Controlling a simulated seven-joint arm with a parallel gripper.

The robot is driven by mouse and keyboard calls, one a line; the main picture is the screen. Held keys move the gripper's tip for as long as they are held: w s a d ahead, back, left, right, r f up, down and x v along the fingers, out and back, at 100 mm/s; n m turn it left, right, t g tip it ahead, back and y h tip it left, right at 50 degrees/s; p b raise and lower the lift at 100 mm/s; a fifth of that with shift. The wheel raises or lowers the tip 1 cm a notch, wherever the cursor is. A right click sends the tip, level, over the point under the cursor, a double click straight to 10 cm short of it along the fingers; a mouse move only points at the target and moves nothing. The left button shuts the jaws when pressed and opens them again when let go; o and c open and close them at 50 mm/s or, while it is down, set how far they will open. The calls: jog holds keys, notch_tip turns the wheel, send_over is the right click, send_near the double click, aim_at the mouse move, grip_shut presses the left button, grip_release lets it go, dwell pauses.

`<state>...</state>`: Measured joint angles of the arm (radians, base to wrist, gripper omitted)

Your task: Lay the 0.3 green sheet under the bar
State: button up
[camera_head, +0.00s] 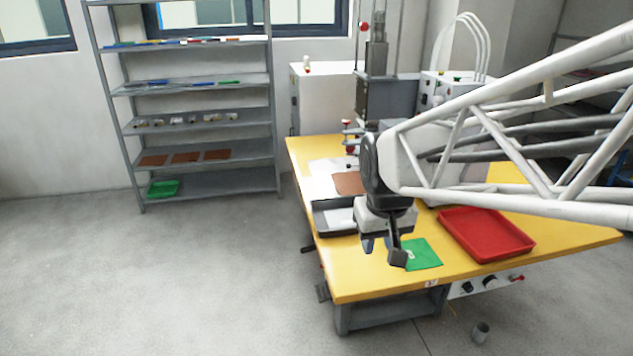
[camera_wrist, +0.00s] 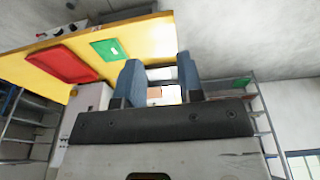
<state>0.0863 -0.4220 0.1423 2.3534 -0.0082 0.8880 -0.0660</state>
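The green sheet (camera_head: 426,257) lies flat on the yellow table near its front edge, with a small white label on it. It also shows in the wrist view (camera_wrist: 100,46), off to the left of the fingers. My gripper (camera_head: 383,252) is just left of the sheet in the head view, apparently above the table. Its two blue fingers stand apart in the wrist view (camera_wrist: 159,62) with nothing between them. The press (camera_head: 378,98) stands at the back of the table. My arm hides its lower part, and I cannot make out the bar clearly.
A red tray (camera_head: 462,213) sits on the yellow table (camera_head: 360,283) right of the sheet. A dark tray (camera_head: 321,222) with a white sheet is at the left edge. A brown sheet (camera_head: 348,184) lies behind it. A shelf rack (camera_head: 205,187) stands at the left wall.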

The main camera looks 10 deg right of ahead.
jog(key=w+d+f, duration=0.3)
jog(key=w+d, duration=0.1)
jog(key=w, duration=0.3)
jog(key=w+d+f+g, duration=0.1)
jog(key=w+d+f, duration=0.2)
jog(key=w, duration=0.3)
jog(key=w+d+f, duration=0.4)
jog(key=w, duration=0.3)
jog(key=shift+g, duration=0.5)
jog(key=w+d+f, duration=0.4)
jog(key=f, duration=0.2)
jog(key=w+d+f, duration=0.4)
jog(key=f, duration=0.2)
jog(key=w+d+f, duration=0.5)
jog(key=f, duration=0.1)
jog(key=shift+f, duration=0.25)
jog(key=shift+d+f, duration=0.1)
jog(key=shift+f, duration=0.15)
jog(key=shift+f, duration=0.1)
jog(key=shift+f, duration=1.2)
jog(key=shift+f, duration=0.1)
